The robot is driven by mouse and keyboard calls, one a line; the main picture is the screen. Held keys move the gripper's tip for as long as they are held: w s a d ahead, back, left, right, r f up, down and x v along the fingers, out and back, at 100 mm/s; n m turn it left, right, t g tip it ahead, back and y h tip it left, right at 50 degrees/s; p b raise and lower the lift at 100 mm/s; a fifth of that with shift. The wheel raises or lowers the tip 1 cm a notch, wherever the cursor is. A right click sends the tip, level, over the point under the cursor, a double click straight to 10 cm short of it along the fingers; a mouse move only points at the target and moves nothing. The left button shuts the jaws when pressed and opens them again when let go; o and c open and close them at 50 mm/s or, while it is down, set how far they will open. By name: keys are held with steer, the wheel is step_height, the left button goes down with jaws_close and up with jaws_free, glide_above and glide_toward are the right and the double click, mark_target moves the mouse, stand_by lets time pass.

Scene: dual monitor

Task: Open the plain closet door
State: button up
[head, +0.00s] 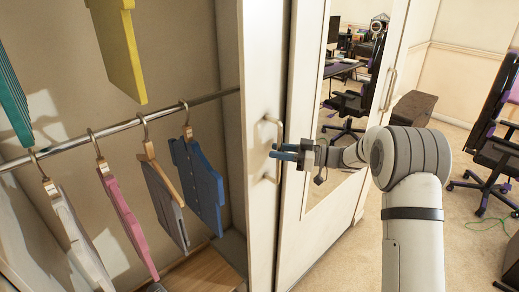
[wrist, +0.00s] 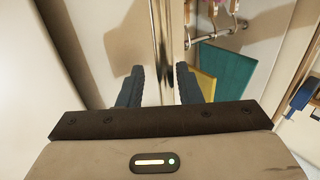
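The plain closet door (head: 262,70) is a cream panel, seen at the middle of the head view. A pale upright bar handle (head: 279,129) is on it. The closet stands open to the left of this door, with clothes showing inside. My gripper (head: 274,151) is at the handle, its two blue fingers crossing in front of it. In the wrist view the dark fingers (wrist: 160,88) are spread apart, with an upright shiny edge in the gap ahead of them. I cannot tell whether they touch the handle.
Several garments hang on a metal rail (head: 130,122) inside the closet. A mirrored door (head: 345,100) with its own handle (head: 390,90) is to the right, reflecting a desk and chair. An office chair (head: 490,130) stands at far right. Carpet between is mostly clear.

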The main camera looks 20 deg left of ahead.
steer(key=d+b, duration=0.1)
steer(key=d, duration=0.6)
steer(key=shift+w+d+b, duration=0.2)
steer(key=shift+d+b, duration=0.1)
steer(key=shift+d, duration=0.1)
